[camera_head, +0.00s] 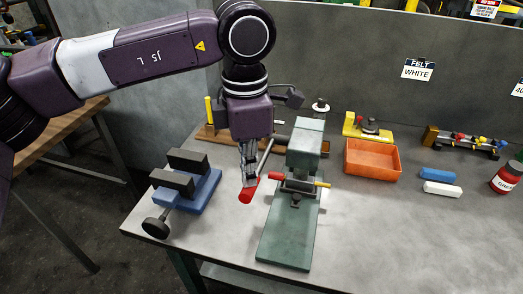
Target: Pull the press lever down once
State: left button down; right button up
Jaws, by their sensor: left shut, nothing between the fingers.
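The green press (305,150) stands on its green base plate (288,240) near the bench's front edge. Its grey lever rod (265,157) slants down to the left and ends in a red grip (246,195). A crossbar with a red end and a yellow end (322,184) sits low on the front of the press. My left gripper (249,181) points down, shut and empty, with its fingertips at the upper end of the red grip. I cannot tell whether they touch it. The gripper hides part of the grip's upper end. My right gripper is not in view.
A blue vise (200,190) with dark jaws and a black knob stands left of the press. An orange tray (372,160), a yellow fixture (366,127), and blue (437,173) and white (442,189) blocks lie right. The bench's front right is clear.

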aim_at(248, 193)
pick_arm(q)
jog(key=shift+f, duration=0.1)
jog(key=shift+s+a+f+b, duration=0.1)
jog(key=shift+s+f+b, duration=0.15)
jog(key=shift+f+b, duration=0.75)
jog(key=shift+s+f+b, duration=0.1)
jog(key=shift+f+b, duration=0.9)
jog(key=shift+f, duration=0.15)
jog(key=shift+f+b, duration=0.65)
jog(key=shift+b, duration=0.05)
jog(key=shift+f, duration=0.3)
jog(key=shift+f+b, duration=0.1)
jog(key=shift+b, duration=0.2)
